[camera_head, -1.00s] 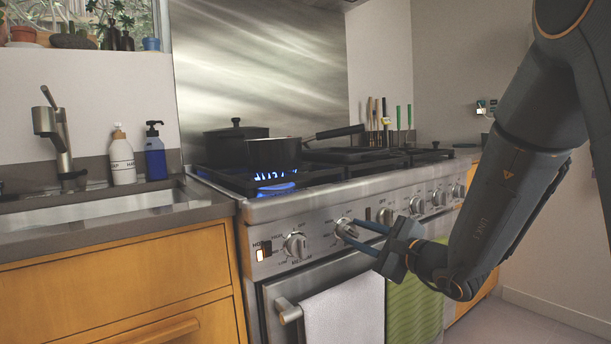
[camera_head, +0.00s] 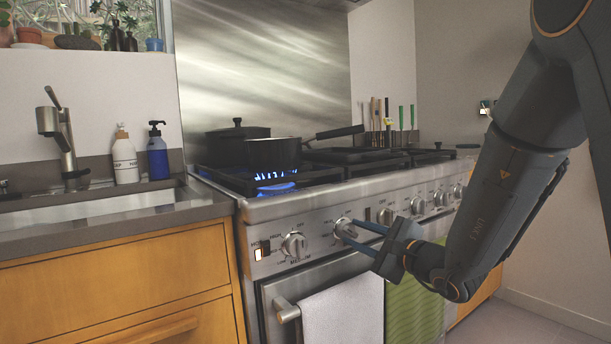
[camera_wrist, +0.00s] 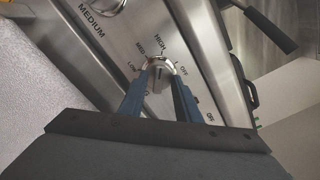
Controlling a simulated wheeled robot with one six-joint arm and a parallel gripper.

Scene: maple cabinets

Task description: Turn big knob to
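A row of round metal knobs runs along the stove's front panel. My gripper (camera_head: 349,229) is at the second knob from the left (camera_head: 343,226), with one blue finger on each side of it. In the wrist view this knob (camera_wrist: 157,68) sits between my fingertips (camera_wrist: 160,84), beside printed LOW, MED, HIGH and OFF marks. The fingers stand apart by about the knob's width; I cannot tell whether they press on it. The leftmost knob (camera_head: 295,245) is untouched. Which knob is the big one is not clear from the frames.
A blue flame burns on the left front burner, under a dark pan (camera_head: 273,153). A black lidded pot (camera_head: 228,146) stands behind it. A white towel (camera_head: 343,313) and a green towel (camera_head: 415,299) hang below the panel. The sink counter (camera_head: 110,228) is at left.

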